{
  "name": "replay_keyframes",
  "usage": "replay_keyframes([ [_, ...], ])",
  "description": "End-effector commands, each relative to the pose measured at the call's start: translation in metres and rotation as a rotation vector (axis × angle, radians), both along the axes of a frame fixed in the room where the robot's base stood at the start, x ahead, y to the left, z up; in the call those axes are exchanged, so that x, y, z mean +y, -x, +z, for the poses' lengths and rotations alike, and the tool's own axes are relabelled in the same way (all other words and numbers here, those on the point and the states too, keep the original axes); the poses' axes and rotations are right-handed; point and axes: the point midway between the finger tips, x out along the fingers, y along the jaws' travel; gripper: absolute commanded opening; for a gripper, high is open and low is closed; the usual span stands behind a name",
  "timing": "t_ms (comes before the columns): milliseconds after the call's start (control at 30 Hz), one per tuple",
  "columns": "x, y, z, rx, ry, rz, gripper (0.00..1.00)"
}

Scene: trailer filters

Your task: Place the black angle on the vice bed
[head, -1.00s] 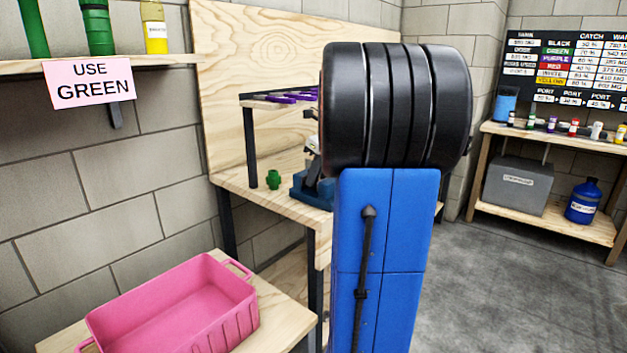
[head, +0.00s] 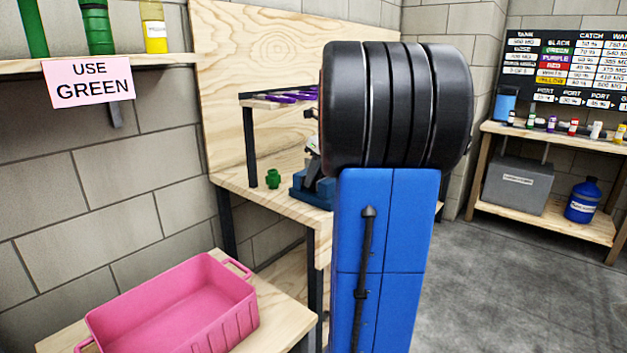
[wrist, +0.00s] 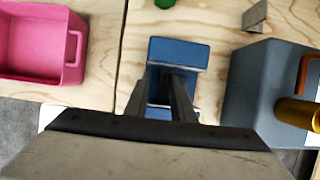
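The vice (head: 312,190) is blue and stands on the wooden bench, partly hidden behind my own arm in the head view. In the wrist view its blue bed (wrist: 178,52) lies straight below my gripper (wrist: 164,76). My gripper's two dark fingers point down over the vice, with a gap between them through which blue shows. A small grey angle-shaped piece (wrist: 256,14) is on the bench to the right of the vice in the wrist view.
A pink bin (head: 175,310) stands on a low table at the left. A small green part (head: 273,179) is near the vice. A grey box (wrist: 262,90) with an orange-brown cylinder (wrist: 298,113) is close on the right in the wrist view. A rack with purple pieces (head: 285,98) rises behind.

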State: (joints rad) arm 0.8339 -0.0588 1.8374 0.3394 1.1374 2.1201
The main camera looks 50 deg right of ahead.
Motion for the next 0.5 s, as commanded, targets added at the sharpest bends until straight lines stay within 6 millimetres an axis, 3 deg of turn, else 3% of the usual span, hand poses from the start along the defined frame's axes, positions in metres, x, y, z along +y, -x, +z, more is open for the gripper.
replay_keyframes([
  [500, -0.003, 0.035, 0.085, -0.002, 0.002, -0.002, 0.22],
])
